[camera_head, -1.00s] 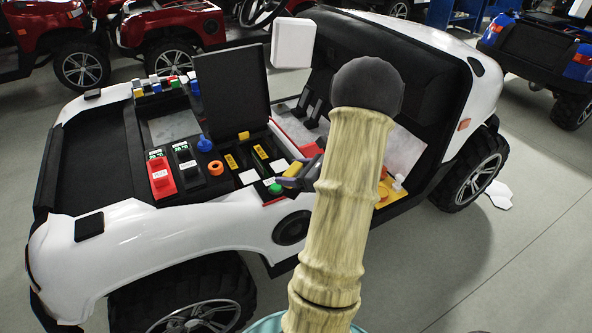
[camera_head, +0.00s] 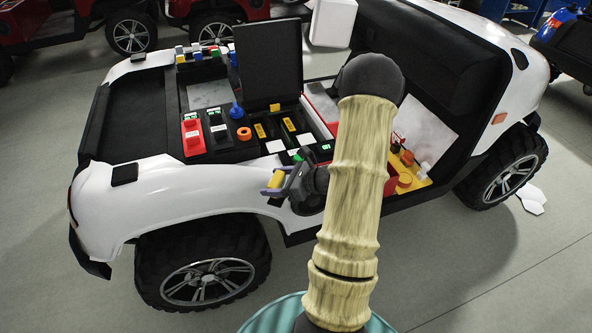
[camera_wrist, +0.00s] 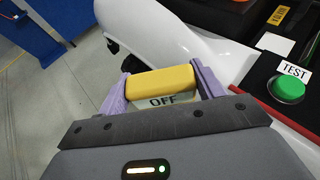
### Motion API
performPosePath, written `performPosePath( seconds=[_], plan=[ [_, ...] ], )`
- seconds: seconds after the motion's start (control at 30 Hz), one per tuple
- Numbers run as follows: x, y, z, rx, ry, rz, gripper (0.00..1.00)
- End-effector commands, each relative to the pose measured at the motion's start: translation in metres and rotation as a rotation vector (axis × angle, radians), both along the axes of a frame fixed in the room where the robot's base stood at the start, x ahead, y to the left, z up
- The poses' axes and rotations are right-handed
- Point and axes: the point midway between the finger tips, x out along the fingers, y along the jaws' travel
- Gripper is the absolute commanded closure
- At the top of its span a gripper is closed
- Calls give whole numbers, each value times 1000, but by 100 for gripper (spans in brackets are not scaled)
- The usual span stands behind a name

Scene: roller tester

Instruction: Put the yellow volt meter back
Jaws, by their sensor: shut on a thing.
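The yellow volt meter (camera_wrist: 160,78) is between the two purple fingers of my gripper (camera_wrist: 163,88) in the wrist view. A pale face marked OFF shows below its yellow top. In the head view the yellow volt meter (camera_head: 277,179) is small, at the end of my gripper (camera_head: 272,186), in front of the white car side. The instrument panel (camera_head: 237,152) in the car lies behind and above the gripper in the picture. The gripper is apart from the panel. The lower part of the meter is hidden by my gripper.
The panel holds a red meter (camera_head: 192,136), a black meter (camera_head: 217,132), a blue knob (camera_head: 236,110) and an orange ring (camera_head: 244,134). A green TEST button (camera_wrist: 288,89) is at the right in the wrist view. A raised black lid (camera_head: 268,62) stands behind the panel.

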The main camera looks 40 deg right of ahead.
Motion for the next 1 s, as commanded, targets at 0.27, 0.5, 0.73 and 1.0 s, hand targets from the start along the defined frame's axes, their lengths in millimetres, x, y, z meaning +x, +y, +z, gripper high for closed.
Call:
performPosePath(
  seconds=[0.27,0.5,0.73,1.0],
  plan=[
    [11,103,-36,10,3,211,69],
    [2,179,-59,10,-3,373,69],
    [1,186,-61,8,-7,390,69],
    [1,186,-60,8,-6,390,69]
  ],
)
